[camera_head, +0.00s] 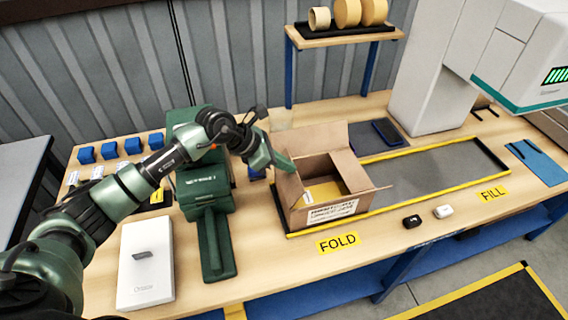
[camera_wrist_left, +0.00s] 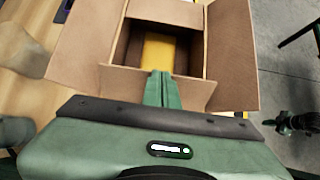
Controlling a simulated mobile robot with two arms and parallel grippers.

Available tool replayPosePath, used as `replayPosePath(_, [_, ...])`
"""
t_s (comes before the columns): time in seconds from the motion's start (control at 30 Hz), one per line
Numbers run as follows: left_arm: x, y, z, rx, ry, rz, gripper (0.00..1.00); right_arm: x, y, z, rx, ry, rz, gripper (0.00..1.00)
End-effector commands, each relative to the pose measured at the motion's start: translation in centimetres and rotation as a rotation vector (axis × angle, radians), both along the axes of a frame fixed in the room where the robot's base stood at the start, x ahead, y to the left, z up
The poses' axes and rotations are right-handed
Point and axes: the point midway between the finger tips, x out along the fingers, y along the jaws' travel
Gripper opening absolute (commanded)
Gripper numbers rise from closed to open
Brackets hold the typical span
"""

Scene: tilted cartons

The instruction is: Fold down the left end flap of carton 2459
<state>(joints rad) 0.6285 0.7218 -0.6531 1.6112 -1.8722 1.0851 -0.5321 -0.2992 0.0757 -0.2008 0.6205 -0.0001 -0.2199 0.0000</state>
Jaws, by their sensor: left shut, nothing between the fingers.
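The open brown carton (camera_head: 333,211) stands at the left end of the yellow-edged lane, with a yellow item (camera_head: 322,190) inside; its printed label is too small to read. Its left end flap (camera_head: 288,187) is on the side nearest my left gripper (camera_head: 291,167). The gripper's fingers are shut and empty, with the tips at this flap's upper edge. In the left wrist view, the fingers (camera_wrist_left: 160,88) overlap the near flap (camera_wrist_left: 120,82), and the other flaps stand open around the opening. I cannot tell whether the fingers touch the flap.
A green machine (camera_head: 205,185) stands close left of the carton. A white box (camera_head: 145,262) is at the front left. The grey lane (camera_head: 435,170) right of the carton is clear. Two small items (camera_head: 428,216) lie in front, and a tape shelf (camera_head: 340,38) is behind.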

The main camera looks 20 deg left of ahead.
Motion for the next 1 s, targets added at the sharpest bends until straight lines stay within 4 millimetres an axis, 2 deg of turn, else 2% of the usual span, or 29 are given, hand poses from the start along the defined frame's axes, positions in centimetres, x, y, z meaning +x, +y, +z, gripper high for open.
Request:
replayPosePath(0.27, [0.6, -0.7, 0.2, 0.075, 0.045, -0.002, 0.0, -0.1, 0.0, 0.5, -0.001, 0.002, 0.001, 0.0])
replayPosePath(0.47, [1.3, -1.9, -0.3, 0.196, 0.124, -0.002, 0.0, -0.1, -0.2, 0.4, -0.003, 0.002, 0.001, 0.0])
replayPosePath(0.8, [2.4, -3.4, -2.0, 0.437, 0.285, 0.0, 0.0, -0.2, -0.5, -1.7, -0.006, 0.003, 0.001, 0.0])
replayPosePath(1.0, [2.6, -3.8, -2.8, 0.523, 0.344, 0.002, 0.0, -0.2, -0.5, -3.2, -0.006, 0.003, 0.001, 0.0])
